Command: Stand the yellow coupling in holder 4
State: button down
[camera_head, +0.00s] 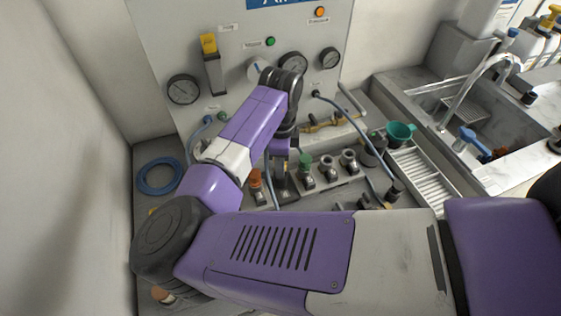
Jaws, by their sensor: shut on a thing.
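My gripper (284,188) points down over the row of holders at the foot of the panel, between an orange-topped coupling (255,183) and a green-topped coupling (305,168). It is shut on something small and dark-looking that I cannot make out. I cannot pick out the yellow coupling for certain. Two grey holders with open round tops, one (327,166) and another (348,160), stand right of the green coupling. Holder numbers are not readable. My arm hides much of the bench's front and left.
The grey panel (225,100) with gauges stands behind. A blue hose coil (159,175) lies at left. Blue hoses hang near my gripper. A teal funnel (400,133), a ribbed tray (425,170) and a sink (480,125) are at right. Brass fittings (330,122) lie behind the holders.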

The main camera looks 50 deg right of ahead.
jog(key=shift+f, duration=0.15)
jog(key=shift+f+b, duration=0.7)
jog(key=shift+f, duration=0.35)
jog(key=shift+r, duration=0.15)
jog(key=shift+r+p, duration=0.6)
jog(key=shift+p, duration=0.05)
jog(key=shift+f, duration=0.25)
jog(key=shift+f+b, duration=0.4)
jog(key=shift+f, duration=0.1)
jog(key=c, duration=0.9)
grip_release()
jog(key=shift+c, duration=0.2)
